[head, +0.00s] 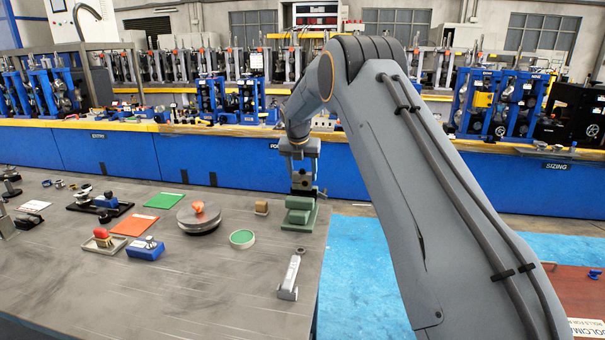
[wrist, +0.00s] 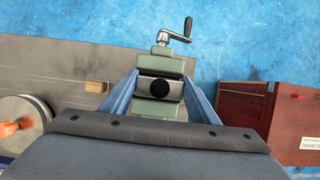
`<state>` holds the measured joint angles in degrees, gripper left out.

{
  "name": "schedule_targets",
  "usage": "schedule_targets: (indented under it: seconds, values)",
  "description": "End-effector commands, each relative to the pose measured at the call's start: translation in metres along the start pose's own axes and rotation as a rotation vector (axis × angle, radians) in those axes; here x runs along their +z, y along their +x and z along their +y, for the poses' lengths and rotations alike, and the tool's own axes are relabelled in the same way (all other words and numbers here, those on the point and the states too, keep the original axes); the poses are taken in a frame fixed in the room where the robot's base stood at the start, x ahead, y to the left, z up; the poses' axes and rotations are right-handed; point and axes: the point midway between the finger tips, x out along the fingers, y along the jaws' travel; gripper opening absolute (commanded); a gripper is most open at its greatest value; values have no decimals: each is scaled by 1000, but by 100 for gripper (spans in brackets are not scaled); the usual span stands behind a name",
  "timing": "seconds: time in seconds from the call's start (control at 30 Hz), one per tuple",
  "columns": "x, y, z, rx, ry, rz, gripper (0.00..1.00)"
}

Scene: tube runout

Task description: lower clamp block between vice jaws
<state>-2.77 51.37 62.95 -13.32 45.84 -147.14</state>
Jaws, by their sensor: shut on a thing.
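The green vice (head: 299,217) stands at the right edge of the grey table. Its crank handle (wrist: 175,36) shows at the top of the wrist view. My gripper (head: 304,186) is directly above the vice, pointing down. In the wrist view my gripper (wrist: 160,82) has its two blue fingers shut on the clamp block (wrist: 145,87), a grey block with a round black hole. The block lines up between the two green jaws, one on either side of it in that view. How deep it sits between the jaws is hidden.
A small tan block (head: 262,207) stands left of the vice. A round metal disc with an orange knob (head: 198,216), a green-topped round dish (head: 242,238) and a grey tool (head: 289,280) lie nearby. Beyond the table's right edge is blue floor (head: 355,270).

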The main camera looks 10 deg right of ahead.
Motion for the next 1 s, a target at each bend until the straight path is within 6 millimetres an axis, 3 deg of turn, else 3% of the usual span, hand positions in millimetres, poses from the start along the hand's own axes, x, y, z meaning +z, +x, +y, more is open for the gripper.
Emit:
schedule_targets:
  seconds: [0.33, 1.0]
  values:
    - [0, 1, 0, 1, 0, -3, 12]
    - [-10, 27, 0, 0, -1, -2, 12]
